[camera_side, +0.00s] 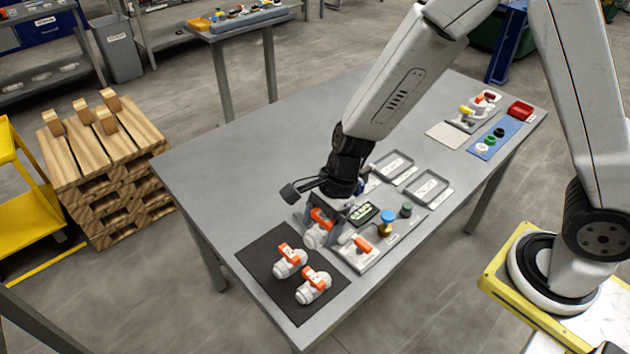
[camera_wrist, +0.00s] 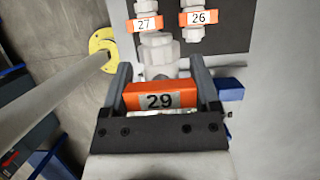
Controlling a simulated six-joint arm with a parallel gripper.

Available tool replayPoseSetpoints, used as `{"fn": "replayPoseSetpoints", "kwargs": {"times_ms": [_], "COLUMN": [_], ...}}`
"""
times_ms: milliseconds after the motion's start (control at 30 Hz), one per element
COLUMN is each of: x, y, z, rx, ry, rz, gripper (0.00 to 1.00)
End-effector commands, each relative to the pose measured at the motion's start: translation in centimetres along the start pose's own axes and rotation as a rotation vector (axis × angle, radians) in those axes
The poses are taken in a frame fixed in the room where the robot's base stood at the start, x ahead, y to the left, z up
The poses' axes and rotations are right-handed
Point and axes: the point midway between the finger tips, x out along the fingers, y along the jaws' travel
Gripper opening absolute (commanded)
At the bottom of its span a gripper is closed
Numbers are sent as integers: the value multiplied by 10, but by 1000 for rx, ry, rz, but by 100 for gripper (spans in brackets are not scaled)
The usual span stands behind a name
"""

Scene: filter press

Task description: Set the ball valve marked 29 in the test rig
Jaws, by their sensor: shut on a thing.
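The ball valve marked 29 (camera_wrist: 160,97) has an orange handle and a pale body. My gripper (camera_wrist: 161,88) is shut on it, with one dark finger on each side of the handle. In the side view my gripper (camera_side: 326,212) points down over the valve (camera_side: 314,238), between the black mat and the test rig. I cannot tell its height above the table. Part of the rig is hidden behind my gripper.
Valves marked 27 (camera_wrist: 145,24) and 26 (camera_wrist: 198,17) lie on the black mat (camera_side: 265,250). Two empty grey trays (camera_side: 427,203) stand beyond the rig. A blue mat (camera_side: 508,128) and red tray (camera_side: 520,110) are at the far right end. The table's left part is clear.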

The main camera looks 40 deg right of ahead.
Motion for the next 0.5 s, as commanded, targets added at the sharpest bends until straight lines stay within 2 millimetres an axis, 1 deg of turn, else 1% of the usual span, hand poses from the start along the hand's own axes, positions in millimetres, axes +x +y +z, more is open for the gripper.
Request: {"fn": "replayPoseSetpoints", "kwargs": {"times_ms": [333, 500], "x": [0, -3], "y": [-2, -14], "z": [-1, -9], "rx": [0, 1], "ry": [-1, -6], "rz": [-1, -2], "gripper": [11, 11]}}
